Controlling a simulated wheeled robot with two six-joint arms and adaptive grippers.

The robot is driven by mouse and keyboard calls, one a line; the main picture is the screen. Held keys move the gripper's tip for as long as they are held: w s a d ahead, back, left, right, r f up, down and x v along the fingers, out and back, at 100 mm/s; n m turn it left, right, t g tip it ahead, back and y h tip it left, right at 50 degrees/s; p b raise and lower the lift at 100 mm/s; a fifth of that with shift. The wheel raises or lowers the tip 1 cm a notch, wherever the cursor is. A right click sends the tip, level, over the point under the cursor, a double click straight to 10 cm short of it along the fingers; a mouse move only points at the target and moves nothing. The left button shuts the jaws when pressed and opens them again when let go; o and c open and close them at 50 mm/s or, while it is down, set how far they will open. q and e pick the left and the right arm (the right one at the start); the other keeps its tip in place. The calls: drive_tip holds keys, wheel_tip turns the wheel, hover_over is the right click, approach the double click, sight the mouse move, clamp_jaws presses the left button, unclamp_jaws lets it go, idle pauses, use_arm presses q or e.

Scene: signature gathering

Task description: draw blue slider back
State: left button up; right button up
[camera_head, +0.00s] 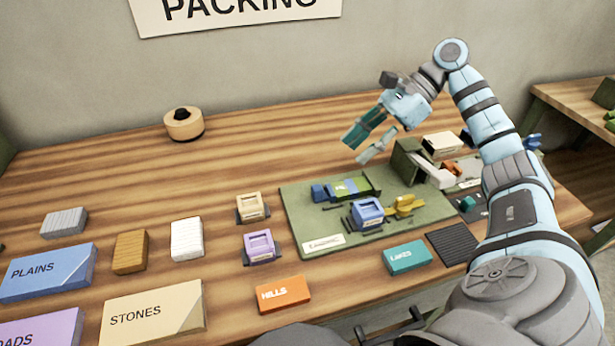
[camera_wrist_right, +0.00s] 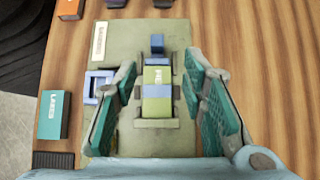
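A green board (camera_head: 300,215) lies on the table; it also shows in the right wrist view (camera_wrist_right: 127,40). On it is a long piece with a blue slider end (camera_head: 320,192) and a green labelled block (camera_head: 352,187) crossed by a blue band. In the right wrist view the blue end (camera_wrist_right: 157,45) sits beyond the green block (camera_wrist_right: 157,106). A blue frame-like piece (camera_head: 367,212) stands nearer. My right gripper (camera_head: 370,150) is open and empty, above the board's far side. In the wrist view its fingers (camera_wrist_right: 163,108) appear either side of the block, apart from it. My left gripper is not in view.
A yellow piece (camera_head: 405,206) and a pale-armed green fixture (camera_head: 407,162) stand at the board's right. The teal LAKES block (camera_head: 407,257) and orange HILLS block (camera_head: 284,294) lie in front. Several other blocks fill the left; the back of the table is mostly clear.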

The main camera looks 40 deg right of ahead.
sight(318, 187)
drive_tip(key=x, duration=1.2)
drive_tip(key=shift+a+f, duration=0.15)
drive_tip(key=shift+a, duration=0.05)
drive_tip(key=shift+s+a+f, duration=0.1)
drive_tip(key=shift+a+f, duration=0.15)
drive_tip(key=shift+c, duration=0.2)
clamp_jaws()
